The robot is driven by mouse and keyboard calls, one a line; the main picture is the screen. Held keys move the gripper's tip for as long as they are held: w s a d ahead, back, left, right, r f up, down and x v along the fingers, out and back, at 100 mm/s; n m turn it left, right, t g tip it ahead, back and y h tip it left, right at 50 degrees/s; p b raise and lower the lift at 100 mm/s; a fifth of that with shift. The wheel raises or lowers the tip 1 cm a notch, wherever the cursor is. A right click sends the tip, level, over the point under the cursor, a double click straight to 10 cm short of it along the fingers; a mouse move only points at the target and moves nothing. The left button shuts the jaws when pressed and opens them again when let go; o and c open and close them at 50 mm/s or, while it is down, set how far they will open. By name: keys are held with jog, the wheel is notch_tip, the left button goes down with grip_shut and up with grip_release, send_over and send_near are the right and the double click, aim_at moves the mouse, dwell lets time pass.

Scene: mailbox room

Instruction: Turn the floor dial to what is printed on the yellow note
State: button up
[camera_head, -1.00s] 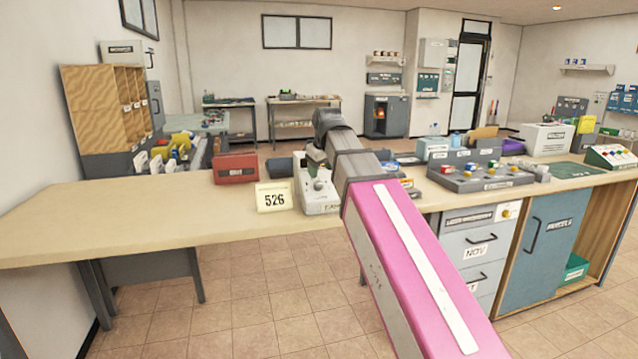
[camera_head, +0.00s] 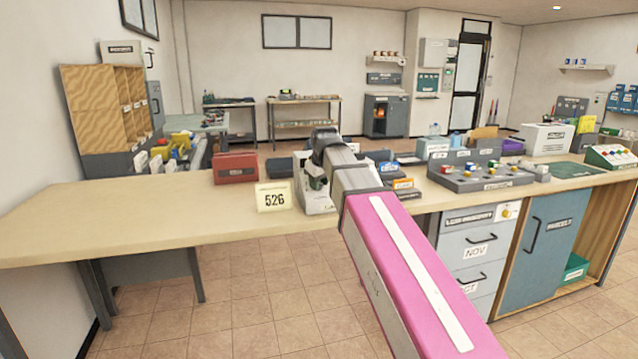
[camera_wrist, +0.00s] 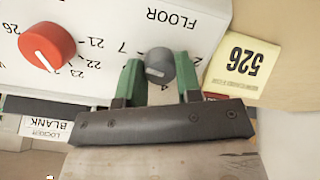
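A yellow note (camera_head: 273,197) printed "526" leans at the bench's front edge; it also shows in the wrist view (camera_wrist: 243,64). Right beside it is a white dial box (camera_head: 302,184), partly hidden by my arm in the head view. In the wrist view, the word FLOOR is on the box above a small grey dial (camera_wrist: 159,66). The green fingers of my gripper (camera_wrist: 159,80) lie on either side of this dial, very close to it. I cannot tell whether they press on it. The dial's pointer and most numbers around it are hidden or unclear.
A larger red dial (camera_wrist: 47,46) with numbers such as 21, 22, 23 and 26 sits left of the grey one in the wrist view. A red box (camera_head: 236,168) stands behind the note. The bench's left part is clear.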

jog(key=shift+c, duration=1.3)
jog(key=n, duration=0.3)
jog(key=shift+n+h, duration=0.3)
jog(key=n, duration=0.3)
jog(key=shift+s+a+t, duration=0.1)
jog(key=shift+t, duration=0.3)
jog(key=n, duration=0.4)
jog(key=shift+n+t+h, duration=0.3)
jog(key=shift+n+h, duration=0.1)
jog(key=shift+f+n+t, duration=0.1)
jog(key=shift+n+t, duration=0.2)
jog(key=shift+n, duration=1.5)
